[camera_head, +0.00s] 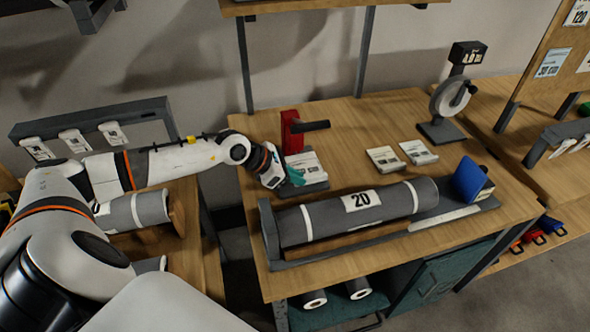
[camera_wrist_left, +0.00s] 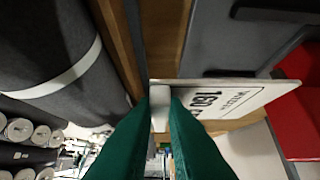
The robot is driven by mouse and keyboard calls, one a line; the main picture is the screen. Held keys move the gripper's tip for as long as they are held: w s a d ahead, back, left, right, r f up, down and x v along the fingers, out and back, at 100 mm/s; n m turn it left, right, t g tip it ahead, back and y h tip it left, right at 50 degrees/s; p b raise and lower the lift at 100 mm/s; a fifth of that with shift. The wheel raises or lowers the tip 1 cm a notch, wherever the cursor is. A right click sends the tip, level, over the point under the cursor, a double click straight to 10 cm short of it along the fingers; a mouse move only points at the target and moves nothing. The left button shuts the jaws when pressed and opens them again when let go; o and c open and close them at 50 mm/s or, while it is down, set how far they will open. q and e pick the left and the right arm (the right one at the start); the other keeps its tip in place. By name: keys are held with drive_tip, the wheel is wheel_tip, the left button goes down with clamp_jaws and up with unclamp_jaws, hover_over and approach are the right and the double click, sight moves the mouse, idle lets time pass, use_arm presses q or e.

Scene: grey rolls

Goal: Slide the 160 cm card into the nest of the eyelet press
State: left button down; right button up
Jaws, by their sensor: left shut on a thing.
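The eyelet press (camera_head: 291,132) is red with a dark lever and stands on the bench's left part; its red body shows at the right of the left wrist view (camera_wrist_left: 296,108). My left gripper (camera_head: 294,178) has teal fingers, shut on the edge of the white 160 card (camera_wrist_left: 225,98), printed "WIDTH 160". In the head view the card (camera_head: 306,163) is just in front of the press, over its dark base (camera_head: 317,187). I cannot tell whether it touches the base or sits in the nest, which is not clearly seen. My right gripper is not in view.
A grey roll labelled 20 (camera_head: 358,207) lies in front, close to my left gripper. Two loose cards (camera_head: 384,159) (camera_head: 418,152) lie right of the press. A blue block (camera_head: 470,180) and a dial device (camera_head: 450,98) stand further right. Bench between is clear.

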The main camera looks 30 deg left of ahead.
use_arm(q)
drive_tip(key=shift+w+f, duration=0.1)
drive_tip(key=shift+f, duration=0.85)
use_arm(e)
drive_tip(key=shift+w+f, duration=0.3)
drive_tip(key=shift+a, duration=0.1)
